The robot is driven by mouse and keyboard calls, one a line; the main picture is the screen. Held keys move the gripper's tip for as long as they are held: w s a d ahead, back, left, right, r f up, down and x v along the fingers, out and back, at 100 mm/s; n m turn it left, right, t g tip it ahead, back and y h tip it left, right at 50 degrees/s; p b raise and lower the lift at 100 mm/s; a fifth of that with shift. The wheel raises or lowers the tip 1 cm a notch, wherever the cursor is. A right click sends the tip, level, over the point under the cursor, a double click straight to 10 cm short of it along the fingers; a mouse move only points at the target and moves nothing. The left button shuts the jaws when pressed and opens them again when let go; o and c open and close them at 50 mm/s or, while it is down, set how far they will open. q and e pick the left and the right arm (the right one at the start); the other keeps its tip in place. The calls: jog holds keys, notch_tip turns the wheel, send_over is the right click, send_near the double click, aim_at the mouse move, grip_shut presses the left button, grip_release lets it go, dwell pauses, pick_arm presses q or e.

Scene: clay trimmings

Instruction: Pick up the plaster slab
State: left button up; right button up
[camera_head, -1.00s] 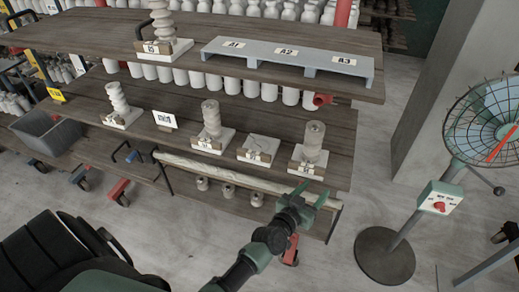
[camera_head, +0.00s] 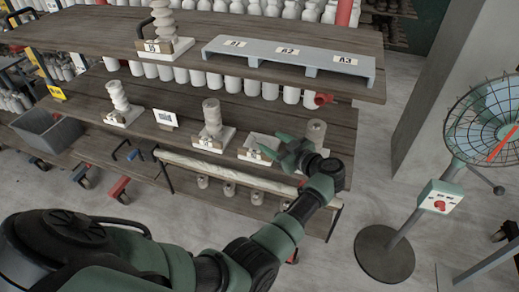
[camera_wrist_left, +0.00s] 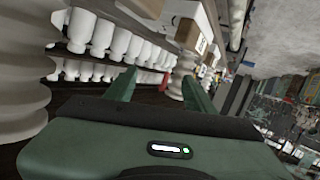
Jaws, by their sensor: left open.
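A low white plaster slab (camera_head: 252,143) with a small tag on its front edge lies on the middle shelf in the head view. No column shows on it, but its right side is partly hidden by my gripper. My left gripper (camera_head: 274,145) is open and in front of the shelf, overlapping the slab's right part in the picture. I cannot tell whether it touches. In the left wrist view, my open fingers (camera_wrist_left: 160,92) have no object clearly held between them. A pale tagged block (camera_wrist_left: 188,28) shows beyond them; I cannot tell whether it is that slab.
Clay columns stand on similar slabs to the left (camera_head: 211,118) and right (camera_head: 316,132). A grey rack (camera_head: 330,65) marked A1, A2 and A3 is on the shelf above. A grey bin (camera_head: 45,130) sits at left. A fan (camera_head: 490,120) stands on the right.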

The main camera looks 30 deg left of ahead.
aim_at(254, 153)
pick_arm(q)
jog(key=a+f+g+b, duration=0.1)
jog(key=s+a+f+g+b, duration=0.1)
jog(key=a+f, duration=0.1)
jog(key=s+a+f+g+b, duration=0.1)
jog(key=a+f+b, duration=0.1)
jog(key=shift+s+a+h, duration=0.15)
jog(key=shift+h, duration=0.25)
jog(key=shift+a, duration=0.35)
jog(key=shift+r, duration=0.1)
grip_shut()
jog(key=shift+d, duration=0.1)
jog(key=shift+s+f, duration=0.1)
jog(key=shift+f, duration=0.15)
dwell(0.6)
